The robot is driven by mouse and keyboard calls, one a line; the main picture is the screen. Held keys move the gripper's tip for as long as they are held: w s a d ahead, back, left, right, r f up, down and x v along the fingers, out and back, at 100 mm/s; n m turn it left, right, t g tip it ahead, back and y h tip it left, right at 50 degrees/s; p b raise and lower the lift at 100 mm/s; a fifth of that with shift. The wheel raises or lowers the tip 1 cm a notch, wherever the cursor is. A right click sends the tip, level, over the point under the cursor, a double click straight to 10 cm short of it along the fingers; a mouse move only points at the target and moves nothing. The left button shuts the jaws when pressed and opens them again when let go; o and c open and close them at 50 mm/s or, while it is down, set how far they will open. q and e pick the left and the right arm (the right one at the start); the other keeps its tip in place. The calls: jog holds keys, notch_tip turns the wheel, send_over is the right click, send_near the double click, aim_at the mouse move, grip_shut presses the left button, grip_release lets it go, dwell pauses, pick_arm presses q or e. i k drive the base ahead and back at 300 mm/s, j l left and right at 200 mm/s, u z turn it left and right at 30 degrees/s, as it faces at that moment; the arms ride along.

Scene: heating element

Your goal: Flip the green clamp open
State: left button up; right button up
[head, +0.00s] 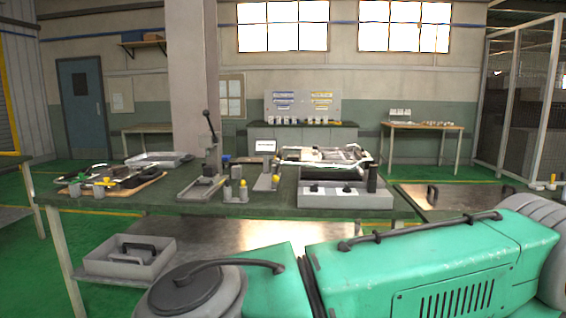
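The dark green workbench (270,205) carries these things. Neither of my grippers is in view.
A large teal machine (430,255) with a black handle fills the lower right foreground, before the bench. A grey bin (130,262) sits on the lower shelf. A board with tools (112,182) lies at the bench's left. Green floor is free at far left.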

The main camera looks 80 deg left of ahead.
aim_at(80, 175)
jog(key=u, duration=3.85)
jog(key=i+j, duration=0.1)
jog(key=i, duration=0.4)
jog(key=i+j, duration=0.1)
jog(key=i, duration=0.4)
jog(key=i+j+z, duration=0.1)
jog(key=i, duration=0.4)
jog(key=i+j, duration=0.15)
jog(key=i, duration=0.35)
jog(key=i+j, duration=0.15)
jog(key=i, duration=0.3)
jog(key=i+j+z, duration=0.1)
jog(key=i, duration=0.4)
